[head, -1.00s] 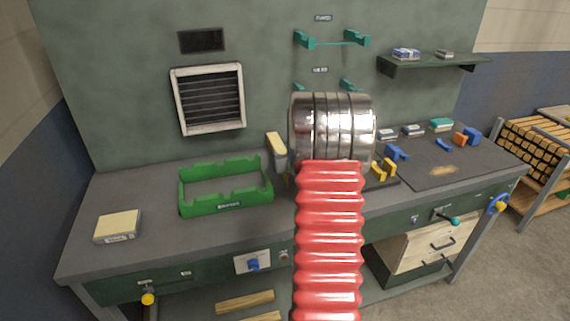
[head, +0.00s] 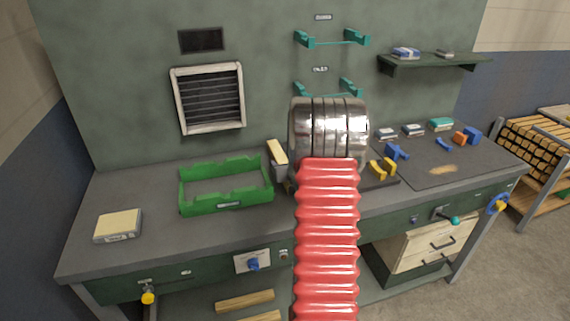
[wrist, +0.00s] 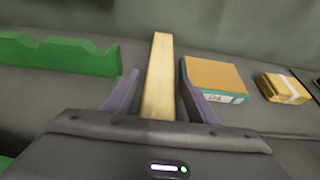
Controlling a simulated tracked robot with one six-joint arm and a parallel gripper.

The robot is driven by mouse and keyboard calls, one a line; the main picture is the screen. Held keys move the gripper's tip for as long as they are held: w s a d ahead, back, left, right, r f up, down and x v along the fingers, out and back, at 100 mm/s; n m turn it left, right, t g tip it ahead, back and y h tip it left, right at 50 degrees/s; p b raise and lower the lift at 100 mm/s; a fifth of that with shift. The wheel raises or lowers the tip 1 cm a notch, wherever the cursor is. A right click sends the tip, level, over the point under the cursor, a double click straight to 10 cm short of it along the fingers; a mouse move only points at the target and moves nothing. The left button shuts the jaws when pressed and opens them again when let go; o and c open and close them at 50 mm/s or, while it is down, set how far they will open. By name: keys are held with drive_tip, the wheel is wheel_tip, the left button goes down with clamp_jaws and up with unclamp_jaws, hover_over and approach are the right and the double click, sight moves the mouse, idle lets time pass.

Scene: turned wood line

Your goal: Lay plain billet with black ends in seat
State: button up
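A plain pale wooden billet (wrist: 158,75) stands out between the two purple fingers of my gripper (wrist: 159,88) in the wrist view. The fingers flank it, and it appears held, since the pale piece moves with my arm. My arm hides most of my gripper from the head view.
A cream-topped box (head: 118,225) lies on the bench at left. An orange-topped box (wrist: 215,75) and a yellow package (wrist: 285,88) lie right of the billet. Teal brackets (head: 305,40) are on the wall. Yellow blocks (head: 383,169) and a dark mat (head: 430,170) are at right.

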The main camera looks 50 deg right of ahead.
drive_tip(key=shift+r, duration=0.15)
drive_tip(key=shift+v, duration=6)
drive_tip(key=shift+w+a+r, duration=0.1)
drive_tip(key=shift+a, duration=0.05)
drive_tip(key=a+r+m+g+y, duration=0.1)
drive_tip(key=a+r+m+g, duration=0.1)
drive_tip(key=a+r+m, duration=0.55)
drive_tip(key=a+r+m+g+y, duration=0.1)
drive_tip(key=a+r+m, duration=0.1)
drive_tip(key=a+m, duration=0.95)
drive_tip(key=s+a+m+g+y, duration=0.1)
drive_tip(key=s+a+m, duration=0.4)
drive_tip(key=a, duration=0.8)
drive_tip(key=s+a+m+g+y, duration=0.2)
drive_tip(key=s+a+m+y, duration=0.2)
drive_tip(key=s+a, duration=0.7)
drive_tip(key=a+r+m, duration=0.1)
drive_tip(key=a, duration=0.1)
drive_tip(key=shift+s+a+m, duration=0.3)
drive_tip(key=shift+s+m, duration=0.1)
